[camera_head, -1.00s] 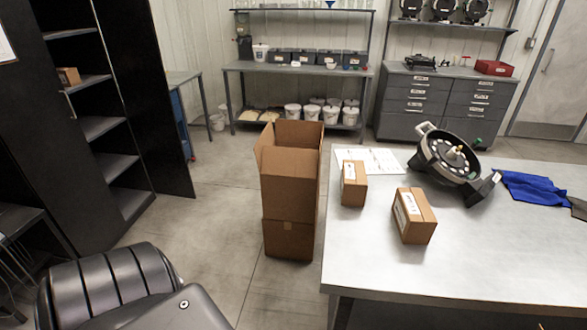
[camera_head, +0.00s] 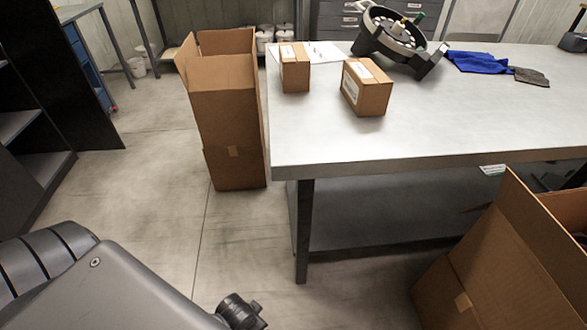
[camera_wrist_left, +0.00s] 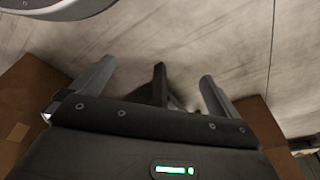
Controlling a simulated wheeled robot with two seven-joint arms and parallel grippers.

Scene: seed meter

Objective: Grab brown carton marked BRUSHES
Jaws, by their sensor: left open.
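Two small brown cartons stand on the metal table, a left one (camera_head: 295,70) and a larger right one (camera_head: 366,88). Both carry white labels, but I cannot read any marking, so I cannot tell which says BRUSHES. My left gripper (camera_wrist_left: 155,80) shows in the left wrist view with its two fingers apart and nothing held between them, above the floor. In the head view my left arm is at the lower left, below and left of the table, well away from both cartons. My right gripper is not in view.
The metal table (camera_head: 430,135) has a lower shelf and clear space along its front. Tall open boxes stand on the floor left of the table (camera_head: 226,110) and at the lower right (camera_head: 490,270). A round device (camera_head: 390,38) and blue cloth (camera_head: 478,62) lie farther back.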

